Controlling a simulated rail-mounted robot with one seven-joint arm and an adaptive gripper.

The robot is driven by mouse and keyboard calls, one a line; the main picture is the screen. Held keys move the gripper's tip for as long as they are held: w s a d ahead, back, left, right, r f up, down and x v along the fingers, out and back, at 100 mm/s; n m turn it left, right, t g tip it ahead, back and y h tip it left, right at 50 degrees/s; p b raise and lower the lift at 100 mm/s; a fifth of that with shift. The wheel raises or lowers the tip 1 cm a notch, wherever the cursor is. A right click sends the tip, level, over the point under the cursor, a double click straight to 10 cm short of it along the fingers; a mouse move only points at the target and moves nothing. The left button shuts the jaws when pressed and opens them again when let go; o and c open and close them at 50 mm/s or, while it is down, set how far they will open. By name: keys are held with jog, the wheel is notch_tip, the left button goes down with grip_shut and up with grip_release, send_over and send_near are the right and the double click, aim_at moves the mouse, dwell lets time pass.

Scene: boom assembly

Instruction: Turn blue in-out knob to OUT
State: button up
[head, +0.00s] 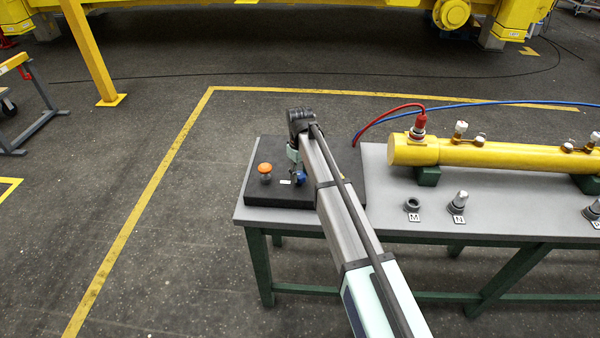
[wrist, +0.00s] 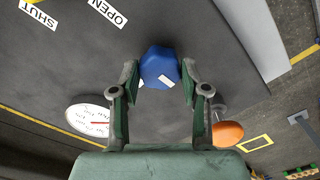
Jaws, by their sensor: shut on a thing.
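The blue knob (wrist: 158,67) sits on the dark panel (wrist: 200,30) in the wrist view, with a white mark on its face. My gripper (wrist: 158,88) has one finger on each side of the knob and is shut on it. In the head view the blue knob (head: 300,176) shows only in part beside my arm, which covers much of the panel (head: 262,188). My gripper is mostly hidden there behind my arm. No IN or OUT label can be read; white labels near the knob are partly covered by the fingers.
An orange knob (wrist: 227,134) and a round white gauge (wrist: 92,117) stand close to my fingers. OPEN and SHUT labels lie at the upper left of the wrist view. A yellow cylinder (head: 500,154) with hoses lies on the grey table (head: 385,205) to the right.

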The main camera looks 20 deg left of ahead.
aim_at(300, 174)
jog(key=shift+f, duration=0.1)
jog(key=o, duration=1.1)
jog(key=shift+o, duration=0.2)
notch_tip(300, 174, up, 12)
